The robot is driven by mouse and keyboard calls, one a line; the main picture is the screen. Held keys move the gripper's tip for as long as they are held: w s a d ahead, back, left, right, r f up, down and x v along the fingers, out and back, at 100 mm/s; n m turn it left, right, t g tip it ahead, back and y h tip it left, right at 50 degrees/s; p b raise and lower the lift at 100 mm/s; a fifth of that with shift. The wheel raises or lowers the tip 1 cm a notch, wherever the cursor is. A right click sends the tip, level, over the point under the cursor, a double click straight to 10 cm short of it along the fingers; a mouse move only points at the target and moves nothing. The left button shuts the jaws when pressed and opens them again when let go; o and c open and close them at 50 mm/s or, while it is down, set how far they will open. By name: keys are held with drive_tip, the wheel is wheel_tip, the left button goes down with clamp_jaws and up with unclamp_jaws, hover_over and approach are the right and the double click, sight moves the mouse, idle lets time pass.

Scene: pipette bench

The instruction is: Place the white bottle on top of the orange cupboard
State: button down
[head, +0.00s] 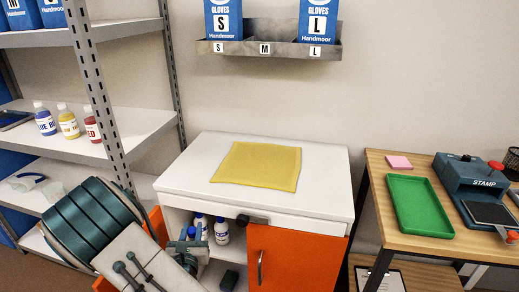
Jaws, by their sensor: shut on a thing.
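The orange cupboard (296,268) has a white top (325,180). Its right orange door is shut and its left door stands open. White bottles with blue caps stand inside the open left part: one white bottle (222,233) shows clearly, and another white bottle (202,223) is to its left, close to my gripper. My gripper (191,235) reaches into the open left part from the lower left, below the cupboard's top. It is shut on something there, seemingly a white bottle. My arm hides part of the inside, and the grip itself is hard to make out.
A yellow cloth (257,166) lies on the cupboard's top; the white surface around it is clear. A glove shelf (265,48) hangs on the wall above. Metal shelving (120,120) stands left. A wooden table (382,185) with a green tray (419,205) stands right.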

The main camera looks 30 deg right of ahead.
wheel_tip(320, 180, up, 19)
drive_tip(key=p, duration=1.7)
drive_tip(key=w+d+r+m+g+h, duration=0.1)
drive_tip(key=d+r+m+g+h, duration=0.3)
drive_tip(key=d, duration=0.5)
drive_tip(key=w+d+r+m+g+h, duration=0.1)
drive_tip(key=d+r+m+g+h, duration=0.2)
drive_tip(key=d+r, duration=0.6)
drive_tip(key=shift+w+d+m+g+h, duration=0.35)
drive_tip(key=shift+d+g, duration=0.25)
drive_tip(key=shift+g, duration=0.4)
drive_tip(key=shift+r, duration=0.1)
